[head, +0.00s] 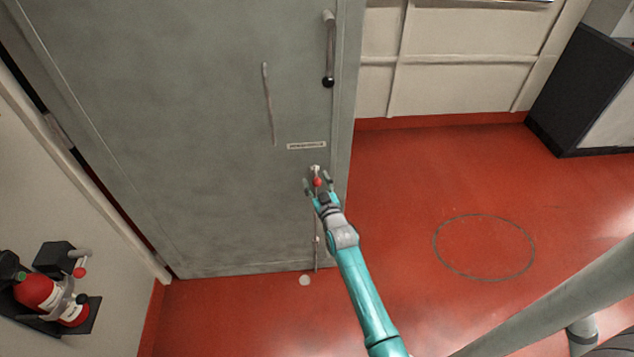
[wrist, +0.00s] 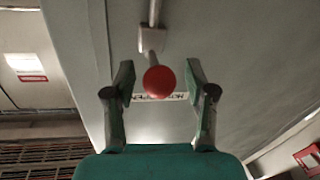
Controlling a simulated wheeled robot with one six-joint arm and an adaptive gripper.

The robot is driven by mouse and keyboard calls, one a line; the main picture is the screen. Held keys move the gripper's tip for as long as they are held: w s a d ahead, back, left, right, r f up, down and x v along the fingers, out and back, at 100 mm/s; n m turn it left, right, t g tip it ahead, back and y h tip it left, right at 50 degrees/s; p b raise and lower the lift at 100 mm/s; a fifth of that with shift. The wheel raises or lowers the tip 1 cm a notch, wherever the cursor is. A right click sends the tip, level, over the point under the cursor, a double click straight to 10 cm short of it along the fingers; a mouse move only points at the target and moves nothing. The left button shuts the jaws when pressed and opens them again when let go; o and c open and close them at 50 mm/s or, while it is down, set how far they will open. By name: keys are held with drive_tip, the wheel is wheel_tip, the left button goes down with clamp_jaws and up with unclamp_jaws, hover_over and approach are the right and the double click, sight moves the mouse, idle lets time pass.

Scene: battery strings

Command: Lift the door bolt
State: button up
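The grey door (head: 190,130) carries a vertical bolt rod (head: 316,250) low near its right edge, with a red ball knob (head: 318,182) at its upper end. In the wrist view the red knob (wrist: 160,82) sits between my two fingers, with a gap on each side. A metal bracket (wrist: 152,39) and part of a rod show above it. My gripper (head: 319,183) is open around the knob, and its fingers also show in the wrist view (wrist: 160,75). Part of the bolt is hidden behind my gripper in the head view.
A lever handle with a black knob (head: 328,50) is higher on the door. A label strip (head: 306,146) is just above the bolt knob. A red fire extinguisher (head: 38,292) is at lower left. The red floor (head: 420,190) right of the door is clear.

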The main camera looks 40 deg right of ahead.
sight(318, 182)
clamp_jaws()
drive_tip(key=shift+r, duration=2.45)
unclamp_jaws()
drive_tip(key=shift+o, duration=1)
drive_tip(key=shift+f, duration=0.15)
drive_tip(key=shift+s+a+f, duration=0.1)
drive_tip(key=shift+s+a, duration=0.1)
drive_tip(key=shift+s, duration=0.25)
drive_tip(key=v, duration=1.1)
